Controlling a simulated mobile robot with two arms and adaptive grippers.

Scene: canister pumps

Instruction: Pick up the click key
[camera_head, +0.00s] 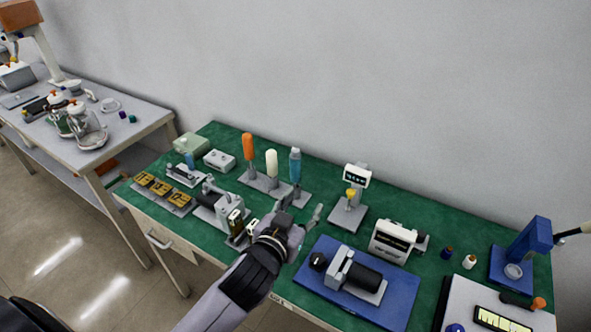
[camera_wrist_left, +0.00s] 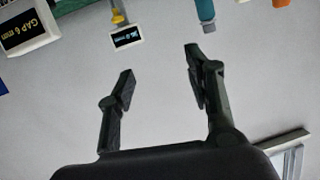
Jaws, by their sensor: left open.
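I cannot tell for sure which thing is the click key. A grey rack (camera_head: 262,183) on the green table holds three upright handled tools: one with an orange handle (camera_head: 249,147), one with a cream handle (camera_head: 271,163) and one with a teal handle (camera_head: 295,167). My left gripper (camera_head: 300,211) is open and empty, in front of the rack in the head view. In the left wrist view its spread fingers (camera_wrist_left: 160,72) have nothing between them. The teal handle (camera_wrist_left: 206,12) and a bit of the orange one (camera_wrist_left: 281,3) show beyond them. My right gripper is not in view.
A display stand (camera_head: 355,178) stands right of the rack. A white readout box (camera_head: 392,242) and a blue mat (camera_head: 398,312) with a black motor lie further right. Gold blocks (camera_head: 162,188) and a grey pump-like device (camera_head: 214,204) crowd the left.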

